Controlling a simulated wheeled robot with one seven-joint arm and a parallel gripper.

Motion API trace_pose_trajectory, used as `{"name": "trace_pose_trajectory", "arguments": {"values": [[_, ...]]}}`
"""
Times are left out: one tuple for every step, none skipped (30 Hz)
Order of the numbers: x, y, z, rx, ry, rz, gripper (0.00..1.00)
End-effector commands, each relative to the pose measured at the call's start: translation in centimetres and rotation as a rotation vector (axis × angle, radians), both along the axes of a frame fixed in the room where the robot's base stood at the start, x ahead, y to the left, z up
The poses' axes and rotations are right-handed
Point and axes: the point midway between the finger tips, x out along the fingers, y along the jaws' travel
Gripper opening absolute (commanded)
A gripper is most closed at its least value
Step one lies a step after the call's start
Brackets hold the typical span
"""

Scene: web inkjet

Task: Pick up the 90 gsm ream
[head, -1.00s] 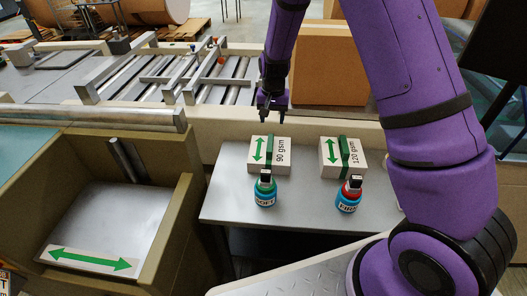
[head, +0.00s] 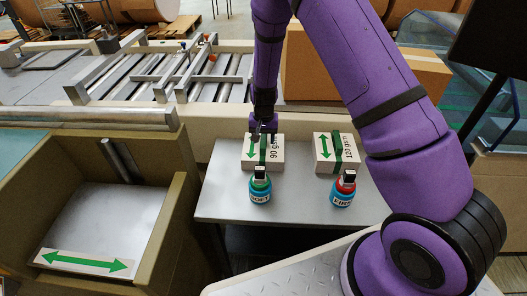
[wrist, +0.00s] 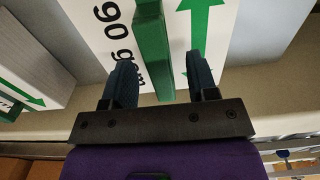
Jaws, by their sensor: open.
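The 90 gsm ream (head: 248,156) is a white block with a green arrow on top and a green band around it, lying on the grey table (head: 222,200). My gripper (head: 263,132) is at its far edge, pointing down over it. In the wrist view my gripper (wrist: 160,80) is open, with one dark finger on each side of the green band (wrist: 154,45). The ream's white top (wrist: 100,42) fills the upper middle of that view. Whether the fingers touch the ream or band, I cannot tell.
The 120 gsm ream (head: 323,150) lies to the right. A green-capped bottle (head: 260,190) and a red-capped bottle (head: 342,192) stand in front of the reams. A tan-walled tray (head: 178,215) is at left. A cardboard box (head: 310,65) stands behind.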

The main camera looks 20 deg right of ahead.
Motion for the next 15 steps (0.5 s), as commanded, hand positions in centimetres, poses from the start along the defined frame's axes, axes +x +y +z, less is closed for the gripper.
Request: {"name": "trace_pose_trajectory", "arguments": {"values": [[0.0, -0.03, -0.7, -0.001, 0.001, 0.0, 0.53], [0.02, -0.01, -0.95, 0.0, 0.0, 0.0, 0.53], [0.03, 0.0, -1.19, 0.001, 0.0, 0.0, 0.53], [0.03, 0.01, -1.29, 0.001, -0.001, 0.0, 0.53], [0.04, 0.02, -1.33, 0.001, -0.001, 0.0, 0.53], [0.04, 0.02, -1.32, 0.001, -0.001, 0.0, 0.53], [0.04, 0.02, -1.31, 0.001, -0.001, 0.0, 0.53], [0.05, 0.01, -1.29, 0.001, -0.001, 0.0, 0.53], [0.04, 0.02, -1.29, 0.001, -0.001, 0.0, 0.53], [0.03, 0.01, -1.29, 0.001, -0.001, 0.0, 0.51], [0.03, 0.01, -1.28, 0.001, -0.001, 0.0, 0.44], [0.03, 0.01, -1.28, 0.001, -0.001, 0.0, 0.35], [0.03, 0.01, -1.28, 0.001, -0.001, 0.0, 0.28], [0.03, 0.01, -1.27, 0.001, -0.001, 0.0, 0.21], [0.03, 0.0, -1.27, 0.001, -0.001, 0.0, 0.12]]}}
